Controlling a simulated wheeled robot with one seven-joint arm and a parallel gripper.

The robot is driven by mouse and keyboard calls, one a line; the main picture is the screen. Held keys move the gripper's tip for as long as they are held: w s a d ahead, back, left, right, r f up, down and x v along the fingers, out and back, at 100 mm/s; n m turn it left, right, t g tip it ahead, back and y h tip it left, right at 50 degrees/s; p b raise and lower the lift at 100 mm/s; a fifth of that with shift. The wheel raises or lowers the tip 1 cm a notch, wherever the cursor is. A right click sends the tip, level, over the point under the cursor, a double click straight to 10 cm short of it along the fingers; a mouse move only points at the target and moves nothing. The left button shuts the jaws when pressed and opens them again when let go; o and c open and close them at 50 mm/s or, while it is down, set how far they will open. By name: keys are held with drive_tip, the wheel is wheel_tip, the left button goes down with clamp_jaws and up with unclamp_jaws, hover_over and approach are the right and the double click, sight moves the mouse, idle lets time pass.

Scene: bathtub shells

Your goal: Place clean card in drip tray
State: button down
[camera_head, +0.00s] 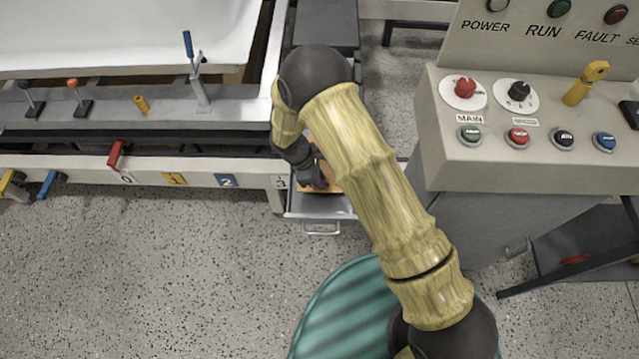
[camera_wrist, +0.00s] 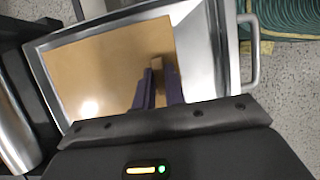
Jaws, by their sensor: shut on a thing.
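The drip tray (camera_head: 306,209) is a shallow metal tray with a front handle, below the end of the bench in the head view. It also shows in the wrist view (camera_wrist: 222,40). The card, a flat tan-orange sheet (camera_wrist: 100,70), is inside the tray's outline. A strip of it also shows in the head view (camera_head: 333,178). My gripper (camera_wrist: 157,78) points down over the tray, its dark fingers shut on a small tan upright part of the card. I cannot tell whether the card rests on the tray floor or hangs just above it.
A control panel (camera_head: 530,140) with buttons and knobs stands right of the tray. The bench rail (camera_head: 200,178) with numbered labels and several levers runs left. A green ribbed round thing (camera_head: 340,305) is in front. Speckled floor (camera_head: 150,270) is clear at front left.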

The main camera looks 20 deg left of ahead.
wheel_tip(320, 180, down, 3)
drive_tip(key=shift+w+d+f+b, duration=0.1)
drive_tip(key=shift+b, duration=0.2)
drive_tip(key=shift+f, duration=0.25)
drive_tip(key=shift+f, duration=0.15)
drive_tip(key=c, duration=1.5)
unclamp_jaws()
drive_tip(key=shift+o, duration=0.2)
drive_tip(key=p+v, duration=0.1)
drive_tip(key=v, duration=1.1)
drive_tip(key=shift+a, duration=0.2)
